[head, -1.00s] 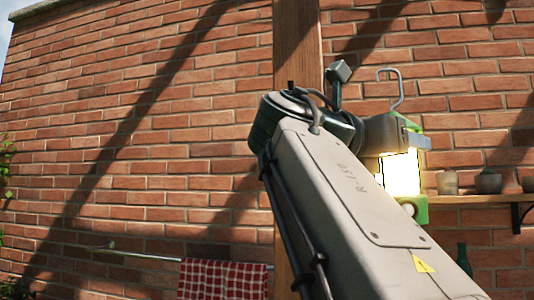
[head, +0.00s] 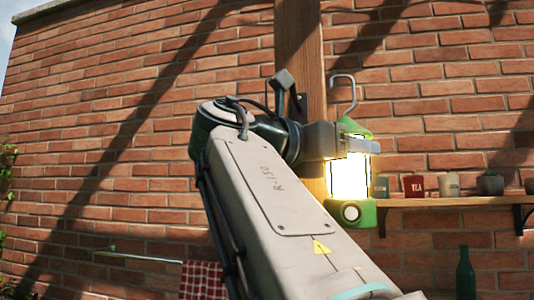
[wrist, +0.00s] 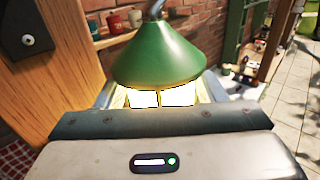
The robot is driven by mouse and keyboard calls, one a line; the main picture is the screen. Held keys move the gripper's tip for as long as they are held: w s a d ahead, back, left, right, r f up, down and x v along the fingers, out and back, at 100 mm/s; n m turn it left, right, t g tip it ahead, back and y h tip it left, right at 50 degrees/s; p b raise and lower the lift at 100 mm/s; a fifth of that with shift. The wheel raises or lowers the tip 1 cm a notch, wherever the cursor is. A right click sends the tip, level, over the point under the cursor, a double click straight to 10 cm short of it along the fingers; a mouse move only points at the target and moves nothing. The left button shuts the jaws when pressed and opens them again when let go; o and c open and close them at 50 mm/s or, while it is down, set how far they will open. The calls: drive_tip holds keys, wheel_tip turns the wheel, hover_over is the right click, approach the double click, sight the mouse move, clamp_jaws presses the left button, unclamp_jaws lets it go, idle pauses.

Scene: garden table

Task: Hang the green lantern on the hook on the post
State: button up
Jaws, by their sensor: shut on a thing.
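The green lantern (head: 365,212) is lit and roughly upright, held in the air just right of the post in the head view. Its grey wire hanger (head: 342,92) stands up from the top, free. My gripper (head: 352,144) is shut on the lantern just below its green cap. The cap fills the middle of the wrist view (wrist: 158,52). The wooden post (head: 300,45) rises behind my wrist. A dark plate with a bolt (wrist: 28,42) is on the post in the wrist view. The hook's own prong cannot be made out.
A wooden shelf (head: 450,202) with a red tea tin (head: 414,186) and other pots is on the brick wall at right. A green bottle (head: 466,272) stands below it. A checked towel (head: 203,281) hangs from a rail at lower left. Open wall lies above the lantern.

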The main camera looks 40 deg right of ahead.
drive_tip(key=w+a+f+b, duration=0.1)
drive_tip(key=w+a+f, duration=0.1)
drive_tip(key=w+a, duration=0.3)
drive_tip(key=shift+w, duration=0.5)
idle(0.4)
drive_tip(key=shift+f, duration=0.1)
drive_tip(key=o, duration=1.3)
drive_tip(key=shift+o, duration=0.2)
drive_tip(key=shift+s+a, duration=0.15)
